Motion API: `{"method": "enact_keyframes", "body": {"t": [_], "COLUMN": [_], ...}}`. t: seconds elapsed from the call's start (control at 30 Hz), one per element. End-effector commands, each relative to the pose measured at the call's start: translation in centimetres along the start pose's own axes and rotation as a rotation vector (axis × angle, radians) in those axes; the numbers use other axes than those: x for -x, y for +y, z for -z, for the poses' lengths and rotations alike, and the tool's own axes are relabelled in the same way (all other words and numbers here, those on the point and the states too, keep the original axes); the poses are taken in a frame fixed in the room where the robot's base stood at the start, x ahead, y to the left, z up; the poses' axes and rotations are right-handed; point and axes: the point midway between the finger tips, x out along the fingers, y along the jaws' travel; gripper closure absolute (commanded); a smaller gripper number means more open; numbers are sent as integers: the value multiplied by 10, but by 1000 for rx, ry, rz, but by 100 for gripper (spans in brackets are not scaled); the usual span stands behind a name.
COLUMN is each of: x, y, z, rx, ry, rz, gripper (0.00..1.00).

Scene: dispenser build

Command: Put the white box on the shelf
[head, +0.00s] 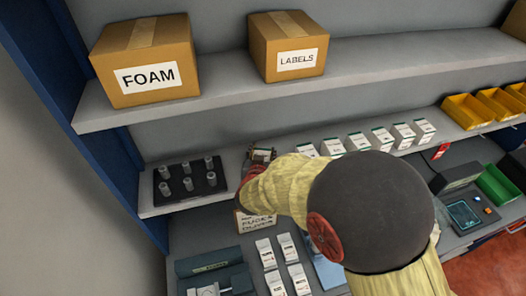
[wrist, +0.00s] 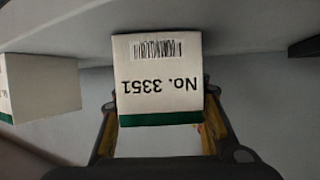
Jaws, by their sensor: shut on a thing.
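My gripper (wrist: 160,120) is shut on a white box (wrist: 157,65) with a green band, a barcode and the label "No. 3351", which reads upside down in the wrist view. In the head view my gripper (head: 260,158) is at the middle shelf (head: 228,172), between a dark rack and a row of white boxes. My arm hides most of the gripper there, and the held box is hard to make out. I cannot tell whether the box touches the shelf.
Several white boxes (head: 358,142) line the middle shelf; one (wrist: 42,85) shows at left in the wrist view. A dark rack (head: 190,182) with grey cylinders stands left. FOAM (head: 146,60) and LABELS (head: 288,45) cartons sit above. Yellow bins (head: 467,112) are right.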

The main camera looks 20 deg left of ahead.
Motion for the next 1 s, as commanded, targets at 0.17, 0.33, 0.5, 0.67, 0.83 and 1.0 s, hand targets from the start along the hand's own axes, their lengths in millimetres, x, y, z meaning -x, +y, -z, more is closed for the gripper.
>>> {"method": "enact_keyframes", "body": {"t": [0.17, 0.33, 0.5, 0.67, 0.83, 1.0], "x": [0, -1, -1, -1, -1, 8], "y": [0, 0, 0, 0, 0, 0], "z": [-1, -3, -3, -2, -2, 1], "rx": [0, 0, 0, 0, 0, 0], "ry": [1, -1, -1, -1, -1, 0], "rz": [0, 0, 0, 0, 0, 1], "gripper": [96, 54, 44, 41, 41, 41]}}
